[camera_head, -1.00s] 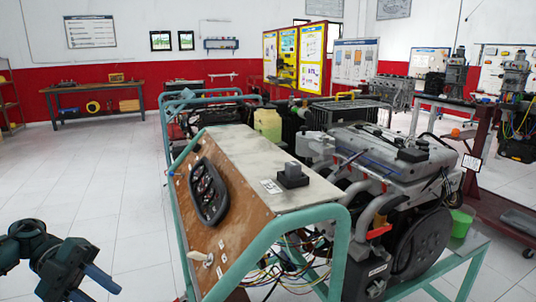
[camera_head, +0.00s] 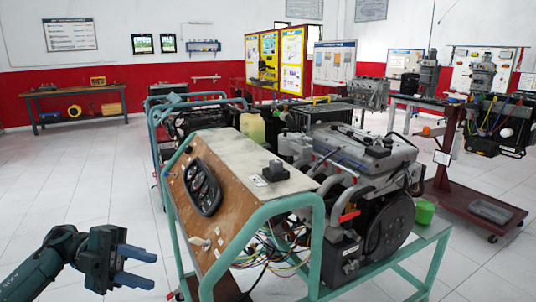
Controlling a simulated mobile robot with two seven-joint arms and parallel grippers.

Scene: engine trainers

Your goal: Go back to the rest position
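My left gripper (camera_head: 136,267) shows at the lower left of the head view, with its arm coming in from the left edge. Its two blue-grey fingers point right and stand apart with nothing between them. It is held over the tiled floor, left of the nearest engine trainer (camera_head: 262,212) and not touching it. My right gripper is not in view.
The trainer has a wooden gauge panel (camera_head: 213,222) and a grey engine (camera_head: 365,160) on a green frame. A green cup (camera_head: 425,212) sits at its right. A workbench (camera_head: 75,104) stands at the back left. The white floor (camera_head: 90,180) at left is clear.

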